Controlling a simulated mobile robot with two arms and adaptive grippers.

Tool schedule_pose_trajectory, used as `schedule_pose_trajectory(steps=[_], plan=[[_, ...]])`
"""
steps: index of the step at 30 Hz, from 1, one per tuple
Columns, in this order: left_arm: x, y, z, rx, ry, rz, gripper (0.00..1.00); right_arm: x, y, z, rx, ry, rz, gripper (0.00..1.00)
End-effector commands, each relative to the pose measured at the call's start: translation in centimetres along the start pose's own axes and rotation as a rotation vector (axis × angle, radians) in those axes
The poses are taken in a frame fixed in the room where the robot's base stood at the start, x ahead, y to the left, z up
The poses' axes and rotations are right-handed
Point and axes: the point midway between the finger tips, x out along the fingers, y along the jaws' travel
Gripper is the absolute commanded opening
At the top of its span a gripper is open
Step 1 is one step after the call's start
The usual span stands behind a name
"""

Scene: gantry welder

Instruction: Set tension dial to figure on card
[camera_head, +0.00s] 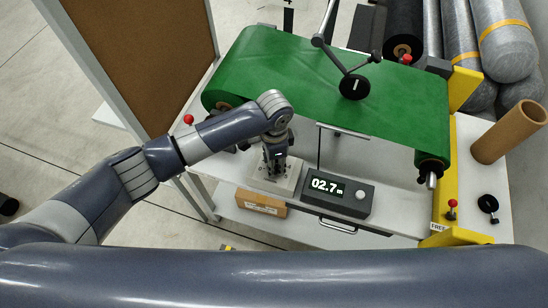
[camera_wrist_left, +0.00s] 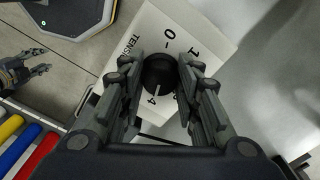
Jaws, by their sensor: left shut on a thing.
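The tension dial is a black round knob (camera_wrist_left: 160,74) on a pale plate (camera_wrist_left: 205,40) printed "TENSION" with figures including 0, 1 and 4. In the left wrist view its white pointer line points towards the 4. My left gripper (camera_wrist_left: 160,80) is shut on the knob, one finger on each side. In the head view my left gripper (camera_head: 275,165) reaches down onto the plate (camera_head: 290,184) and hides most of the dial. I cannot make out a card with a figure. My right gripper (camera_wrist_left: 42,60) shows small at the left wrist view's left edge, its fingers apart and empty.
A green belt (camera_head: 310,85) lies behind. A red-knobbed lever (camera_head: 452,206), a black crank (camera_head: 488,204) and a cardboard tube (camera_head: 508,132) are at the right.

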Motion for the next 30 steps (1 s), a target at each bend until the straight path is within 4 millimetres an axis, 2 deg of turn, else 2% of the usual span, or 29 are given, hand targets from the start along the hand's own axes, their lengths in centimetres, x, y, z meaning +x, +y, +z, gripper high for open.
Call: schedule_pose_trajectory(steps=[16, 17, 19, 30], plan=[[-0.07, -0.06, -0.11, -0.03, 0.003, -0.002, 0.07, -0.35, 0.17, -0.03, -0.001, 0.0, 0.002, 0.4], [-0.07, -0.06, -0.11, -0.03, 0.003, -0.002, 0.33, -0.35, 0.18, -0.03, -0.001, 0.0, 0.002, 0.4], [-0.07, -0.06, -0.11, -0.03, 0.003, -0.002, 0.49, -0.35, 0.21, -0.02, -0.001, 0.0, 0.002, 0.4], [-0.18, -0.04, -0.05, -0.029, 0.001, -0.001, 0.51, -0.34, 0.5, -0.05, -0.003, 0.0, 0.005, 0.4]])
